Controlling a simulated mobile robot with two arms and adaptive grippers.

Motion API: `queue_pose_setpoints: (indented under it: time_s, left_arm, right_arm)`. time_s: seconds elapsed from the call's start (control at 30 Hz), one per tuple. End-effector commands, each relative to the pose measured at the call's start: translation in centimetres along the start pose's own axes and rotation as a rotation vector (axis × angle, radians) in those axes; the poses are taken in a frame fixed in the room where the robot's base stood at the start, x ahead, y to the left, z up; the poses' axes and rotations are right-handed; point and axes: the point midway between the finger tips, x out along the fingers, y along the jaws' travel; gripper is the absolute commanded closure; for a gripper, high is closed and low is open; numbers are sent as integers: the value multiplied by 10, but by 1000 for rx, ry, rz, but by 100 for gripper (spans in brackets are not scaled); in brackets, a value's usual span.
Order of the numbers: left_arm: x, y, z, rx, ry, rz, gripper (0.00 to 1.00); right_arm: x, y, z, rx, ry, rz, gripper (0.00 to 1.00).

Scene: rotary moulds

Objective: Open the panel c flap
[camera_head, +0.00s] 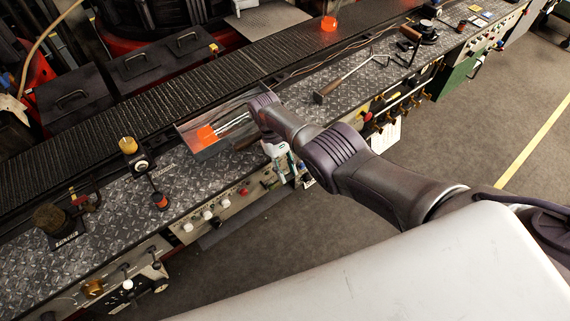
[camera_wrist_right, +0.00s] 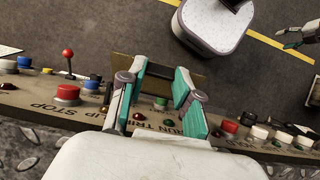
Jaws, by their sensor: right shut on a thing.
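My right gripper (camera_head: 286,170) reaches over the front edge of the bench and points down at a control panel. In the right wrist view its two teal-padded fingers (camera_wrist_right: 157,90) straddle the panel's edge, with a flat brown plate (camera_wrist_right: 158,70) between and behind them. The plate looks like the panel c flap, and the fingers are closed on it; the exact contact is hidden. No panel letter is readable. My left gripper (camera_wrist_right: 297,38) shows only small at the right edge of the wrist view, apart from the bench, its opening unclear.
A red button (camera_wrist_right: 67,93) and a red-knobbed lever (camera_wrist_right: 69,56) stand left of the gripper. Another red button (camera_wrist_right: 229,127) and white knobs (camera_wrist_right: 259,131) are at its right. The floor in front is clear.

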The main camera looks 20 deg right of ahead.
Motion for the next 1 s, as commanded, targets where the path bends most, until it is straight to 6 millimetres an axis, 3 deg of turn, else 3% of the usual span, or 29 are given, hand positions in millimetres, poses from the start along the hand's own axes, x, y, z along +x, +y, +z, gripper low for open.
queue_pose_setpoints:
  time_s: [0.3, 0.33, 0.5, 0.8, 1.0]
  left_arm:
    - [0, 0, 15, -2, -22, 0, 38]
    - [0, 0, 15, -2, -22, 0, 38]
    - [0, 0, 14, -3, -21, 0, 38]
    - [0, -3, 7, -3, -10, -4, 38]
    - [0, -2, 8, -3, -11, -2, 38]
  right_arm:
    - [-1, 0, -1, -1, 4, 2, 100]
    - [-1, 0, -1, -1, 4, 2, 66]
    - [-1, 0, -1, -1, 2, 1, 42]
    - [-2, 0, 0, -1, 1, 1, 42]
    - [-28, 0, -1, -1, 3, 1, 42]
